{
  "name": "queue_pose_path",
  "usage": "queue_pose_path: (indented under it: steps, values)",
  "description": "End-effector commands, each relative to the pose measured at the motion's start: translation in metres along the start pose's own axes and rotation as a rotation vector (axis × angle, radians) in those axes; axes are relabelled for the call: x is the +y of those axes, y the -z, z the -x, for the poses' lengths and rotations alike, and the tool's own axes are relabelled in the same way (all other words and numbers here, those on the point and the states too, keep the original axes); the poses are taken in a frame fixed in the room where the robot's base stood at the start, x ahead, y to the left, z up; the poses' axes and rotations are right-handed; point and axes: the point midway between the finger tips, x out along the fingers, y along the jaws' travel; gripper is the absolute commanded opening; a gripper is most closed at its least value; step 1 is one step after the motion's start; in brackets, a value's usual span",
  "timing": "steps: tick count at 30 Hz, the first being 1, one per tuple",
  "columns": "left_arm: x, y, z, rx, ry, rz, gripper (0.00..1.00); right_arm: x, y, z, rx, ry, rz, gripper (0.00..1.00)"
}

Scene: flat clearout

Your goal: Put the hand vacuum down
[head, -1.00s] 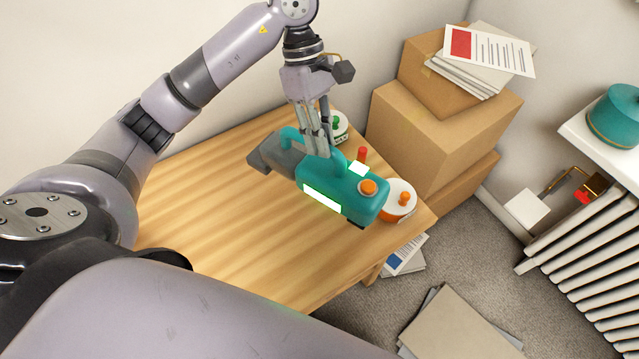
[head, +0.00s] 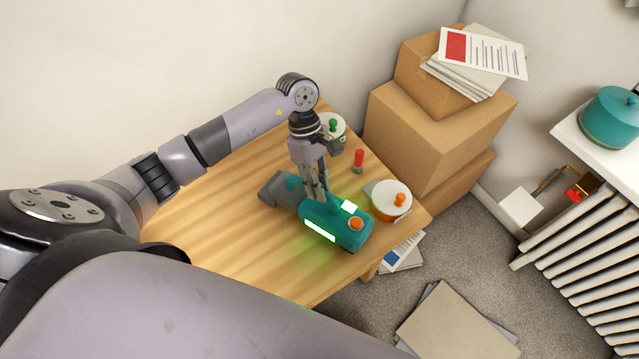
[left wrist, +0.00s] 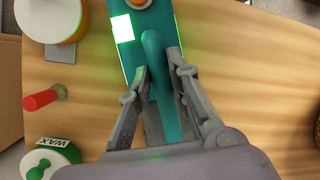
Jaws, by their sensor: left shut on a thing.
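The hand vacuum (head: 343,230) is teal with a grey nozzle, an orange button and lit white-green panels. It is at the wooden table (head: 215,240), low over or on its top; I cannot tell if it touches. My left gripper (head: 316,198) is shut on its handle from above. In the left wrist view the two fingers (left wrist: 160,85) sit on either side of the teal handle (left wrist: 155,60), and green glow falls on the wood beside the body. My right gripper is not in view.
A red-topped item (head: 358,160) and a green-knobbed wax tin (head: 333,127) stand behind. Cardboard boxes (head: 440,130) are stacked beyond the table.

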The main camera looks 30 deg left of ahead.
Motion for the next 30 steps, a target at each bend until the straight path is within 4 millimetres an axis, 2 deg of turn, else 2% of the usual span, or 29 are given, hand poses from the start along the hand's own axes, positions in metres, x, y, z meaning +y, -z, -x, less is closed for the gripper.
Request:
queue_pose_path:
  steps: [3, 13, 14, 15, 23, 30]
  values:
    - [0.0021, 0.0016, -0.0061, -0.003, -0.003, -0.002, 0.0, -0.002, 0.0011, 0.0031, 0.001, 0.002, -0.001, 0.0]
    - [0.0032, 0.0032, -0.009, -0.001, -0.004, -0.003, 0.0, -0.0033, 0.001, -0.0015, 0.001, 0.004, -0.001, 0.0]
    - [0.0025, 0.0041, -0.0104, 0.001, -0.002, -0.001, 0.19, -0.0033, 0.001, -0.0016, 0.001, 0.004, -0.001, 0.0]
    - [0.0023, 0.0037, -0.0095, 0.001, -0.001, -0.001, 0.21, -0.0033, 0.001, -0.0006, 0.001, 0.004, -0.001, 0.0]
    - [0.0022, 0.0036, -0.0095, 0.0, -0.001, -0.001, 0.38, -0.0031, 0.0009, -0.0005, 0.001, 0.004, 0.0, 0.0]
    - [0.0021, 0.0036, -0.0095, 0.0, -0.001, -0.001, 0.38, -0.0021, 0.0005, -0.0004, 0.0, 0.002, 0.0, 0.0]
